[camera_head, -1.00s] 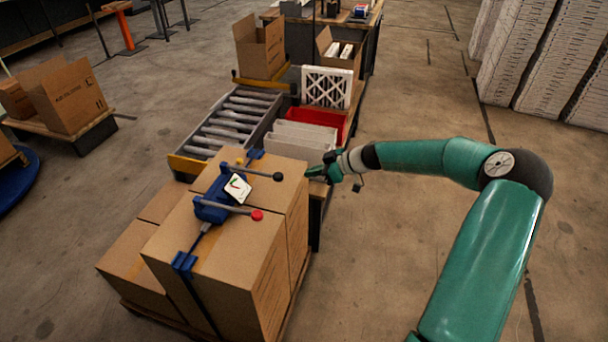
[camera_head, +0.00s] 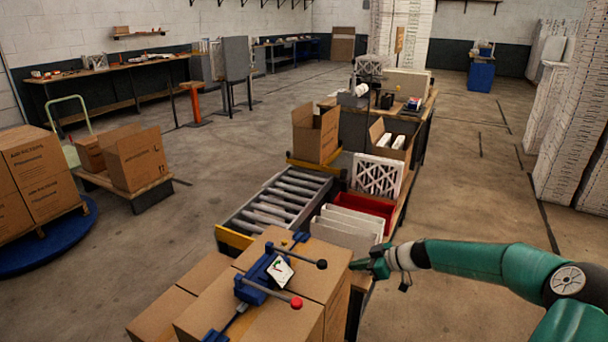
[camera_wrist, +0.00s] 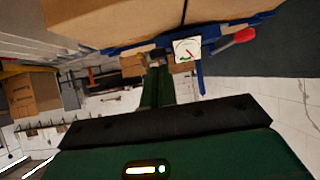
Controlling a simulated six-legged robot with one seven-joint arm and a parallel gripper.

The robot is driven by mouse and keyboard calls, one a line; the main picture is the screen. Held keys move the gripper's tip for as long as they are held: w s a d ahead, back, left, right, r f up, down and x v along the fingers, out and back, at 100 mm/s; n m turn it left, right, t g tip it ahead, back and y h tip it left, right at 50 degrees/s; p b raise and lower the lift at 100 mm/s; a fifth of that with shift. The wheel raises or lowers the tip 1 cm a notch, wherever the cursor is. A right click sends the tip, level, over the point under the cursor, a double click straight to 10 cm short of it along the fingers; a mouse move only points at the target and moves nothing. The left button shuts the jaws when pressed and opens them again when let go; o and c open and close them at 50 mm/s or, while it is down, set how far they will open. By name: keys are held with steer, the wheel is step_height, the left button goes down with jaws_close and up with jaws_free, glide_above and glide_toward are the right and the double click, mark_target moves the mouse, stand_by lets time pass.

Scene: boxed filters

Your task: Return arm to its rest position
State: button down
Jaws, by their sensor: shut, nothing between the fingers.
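My gripper (camera_head: 367,263) is at the end of my green arm, just right of the stacked cardboard boxes (camera_head: 318,263) in the head view. It is shut and holds nothing. The blue strapping tool (camera_head: 262,275), with a black-knobbed and a red-knobbed lever and a small white gauge, sits on top of the boxes. In the wrist view, my gripper (camera_wrist: 157,88) points away beneath a box side (camera_wrist: 150,15), and the tool's gauge (camera_wrist: 187,49) and red knob show near it. I cannot tell from the pictures whether the gripper touches a box.
A roller conveyor (camera_head: 283,200) and a red bin (camera_head: 366,205) with white filters lie behind the boxes. An open carton (camera_head: 315,133) stands beyond. Tall white stacks (camera_head: 572,130) stand at the right. The floor (camera_head: 480,200) right of the bench is clear.

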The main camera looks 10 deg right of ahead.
steer(key=s+a+r+m+g+h, duration=0.25)
steer(key=s+a+r, duration=0.2)
steer(key=s, duration=0.35)
steer(key=s+a+r+m+g+h, duration=0.1)
steer(key=s+a+r+h, duration=0.3)
steer(key=s+r, duration=0.25)
steer(key=s+r+m+t+h, duration=0.1)
steer(key=s+r+m, duration=0.3)
steer(key=s, duration=0.7)
steer(key=s+r+m+t+h, duration=0.2)
steer(key=s+r+m, duration=0.2)
steer(key=s+r, duration=0.3)
steer(key=s, duration=0.4)
steer(key=shift+s+d, duration=0.2)
steer(key=shift+s, duration=0.05)
